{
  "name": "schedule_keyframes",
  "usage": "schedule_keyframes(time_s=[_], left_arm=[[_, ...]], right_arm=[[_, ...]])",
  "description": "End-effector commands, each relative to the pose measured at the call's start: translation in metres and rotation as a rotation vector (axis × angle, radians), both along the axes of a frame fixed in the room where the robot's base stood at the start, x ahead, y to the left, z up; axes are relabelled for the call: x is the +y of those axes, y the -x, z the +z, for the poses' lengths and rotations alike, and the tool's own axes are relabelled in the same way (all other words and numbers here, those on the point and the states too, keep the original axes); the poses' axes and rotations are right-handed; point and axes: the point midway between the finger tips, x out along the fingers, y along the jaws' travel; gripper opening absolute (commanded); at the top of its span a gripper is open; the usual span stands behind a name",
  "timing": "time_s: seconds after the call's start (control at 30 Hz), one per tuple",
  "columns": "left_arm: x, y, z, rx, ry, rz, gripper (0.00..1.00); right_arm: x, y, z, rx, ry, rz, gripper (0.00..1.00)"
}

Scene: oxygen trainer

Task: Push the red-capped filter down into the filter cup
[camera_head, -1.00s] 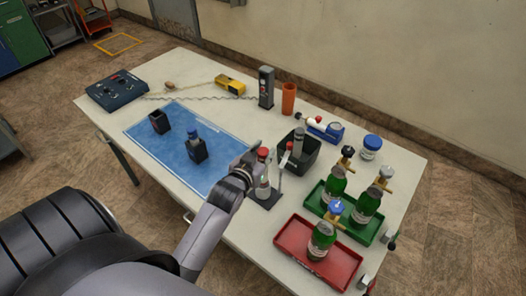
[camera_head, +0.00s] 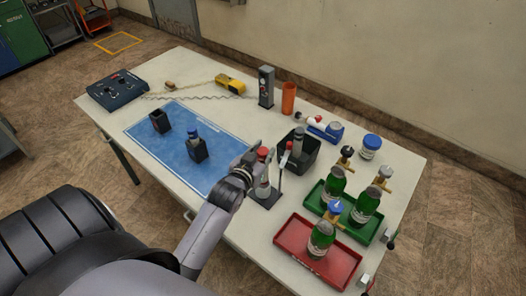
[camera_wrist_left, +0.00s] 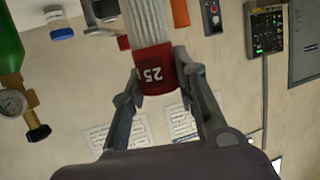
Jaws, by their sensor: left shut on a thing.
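The red-capped filter (camera_head: 263,154) is at the front middle of the table, with its pale body below the red cap. In the left wrist view the cap (camera_wrist_left: 153,70) bears the number 25, and a white ribbed body runs from it to the top edge. My left gripper (camera_head: 249,165) is shut on the red cap, one finger on each side. The filter looks upright over a dark base (camera_head: 268,201) with a thin post. I cannot clearly make out the filter cup or how deep the filter sits in it. My right gripper is not in view.
A black bin (camera_head: 311,160) stands just behind the filter. A red tray (camera_head: 290,245) and a green tray (camera_head: 382,234) with green bottles lie to the right. A blue mat (camera_head: 160,150) with two dark holders is to the left. A control box (camera_head: 117,90) sits far left.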

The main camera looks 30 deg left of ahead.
Motion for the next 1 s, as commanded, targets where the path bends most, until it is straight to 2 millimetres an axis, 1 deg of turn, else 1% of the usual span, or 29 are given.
schedule_keyframes(time_s=[0.3, 0.63, 1.0], left_arm=[[0.000, 0.000, 0.001, 0.000, 0.000, 0.000, 0.00], [0.000, 0.000, -0.001, 0.000, 0.000, 0.000, 0.00], [0.000, 0.000, -0.010, 0.000, 0.000, 0.000, 0.00]], right_arm=[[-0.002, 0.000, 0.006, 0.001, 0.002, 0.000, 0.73], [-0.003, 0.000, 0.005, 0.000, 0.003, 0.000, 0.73], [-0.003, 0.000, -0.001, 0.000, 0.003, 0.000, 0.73]])
